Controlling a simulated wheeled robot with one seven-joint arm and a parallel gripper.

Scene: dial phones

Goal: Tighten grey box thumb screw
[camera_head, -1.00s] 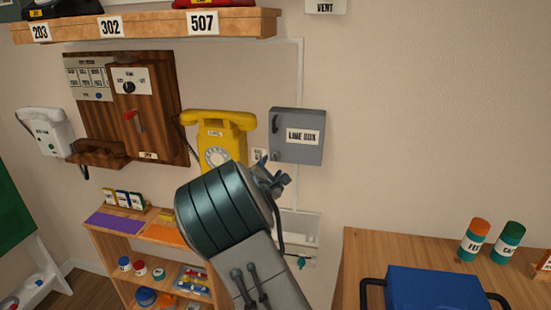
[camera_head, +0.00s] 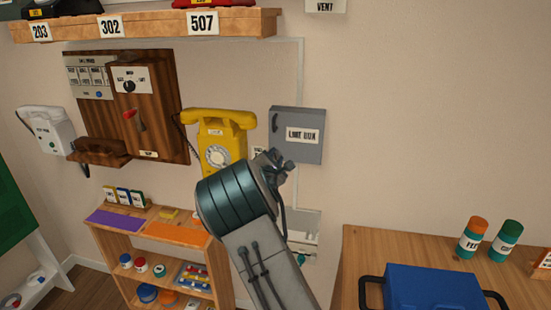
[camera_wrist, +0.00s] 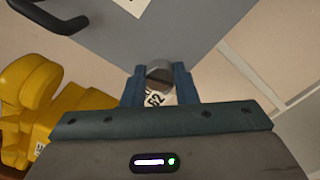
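The grey line box (camera_head: 297,150) hangs on the wall right of the yellow phone. In the wrist view its grey face (camera_wrist: 140,25) fills the upper part. The round metal thumb screw (camera_wrist: 160,76) sits at the box's lower corner, between the two blue fingertips of my gripper (camera_wrist: 160,72). The fingers flank it closely with no clear gap on either side; I cannot tell whether they clamp it. In the head view my gripper (camera_head: 277,163) is at the box's lower left, and the screw is hidden there.
The yellow phone (camera_head: 220,135) hangs close on the left and shows at the left of the wrist view (camera_wrist: 35,105). A small shelf (camera_head: 175,230) stands below. A table with a blue case (camera_head: 435,288) stands at lower right. The wall right of the box is bare.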

